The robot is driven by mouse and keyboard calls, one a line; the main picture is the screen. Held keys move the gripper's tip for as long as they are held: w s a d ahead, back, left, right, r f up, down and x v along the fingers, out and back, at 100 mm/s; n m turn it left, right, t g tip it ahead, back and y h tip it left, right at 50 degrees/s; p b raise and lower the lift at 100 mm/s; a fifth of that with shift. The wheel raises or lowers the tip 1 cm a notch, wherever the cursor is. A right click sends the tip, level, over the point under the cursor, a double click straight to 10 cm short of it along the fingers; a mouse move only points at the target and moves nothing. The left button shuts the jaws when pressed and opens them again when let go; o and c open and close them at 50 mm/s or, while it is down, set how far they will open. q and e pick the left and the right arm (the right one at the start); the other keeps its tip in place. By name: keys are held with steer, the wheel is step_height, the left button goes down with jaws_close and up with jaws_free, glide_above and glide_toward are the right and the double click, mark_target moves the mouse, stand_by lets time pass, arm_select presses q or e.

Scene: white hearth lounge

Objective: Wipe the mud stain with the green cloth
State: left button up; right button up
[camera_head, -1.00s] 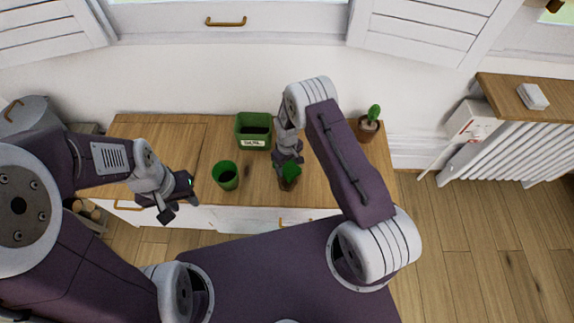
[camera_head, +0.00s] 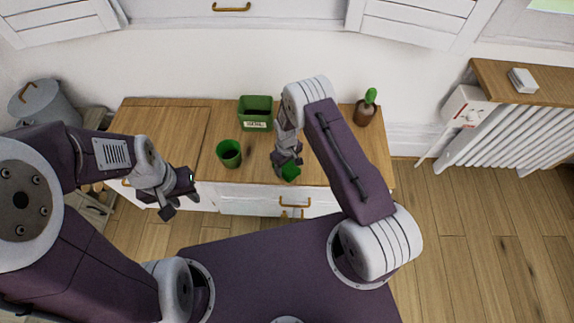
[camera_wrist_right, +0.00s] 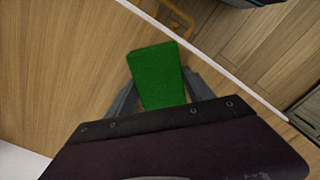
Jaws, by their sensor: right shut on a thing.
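The green cloth (camera_head: 290,172) is in my right gripper (camera_head: 287,160), close to the front edge of the wooden counter top (camera_head: 203,160). In the right wrist view the cloth (camera_wrist_right: 157,75) is a flat green rectangle between the two fingers, over wood; I cannot tell if it touches the wood. A small dark brown mark (camera_head: 249,151), which looks like the mud stain, lies on the counter left of the right gripper, apart from the cloth. My left gripper (camera_head: 181,205) is open and empty in front of the counter's left part.
A green cup (camera_head: 229,153) stands just left of the mark. A green labelled planter box (camera_head: 255,113) stands behind it. A potted cactus (camera_head: 366,108) is at the counter's back right. A grey metal bin (camera_head: 42,103) stands left; a radiator (camera_head: 530,130) is at right.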

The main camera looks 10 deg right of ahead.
mark_target(287, 166)
step_height(287, 166, up, 3)
steer(key=shift+r+p, duration=0.1)
steer(key=shift+p, duration=0.6)
steer(key=shift+w+r+p, duration=0.1)
steer(key=shift+r+p, duration=1.9)
steer(key=shift+r, duration=0.5)
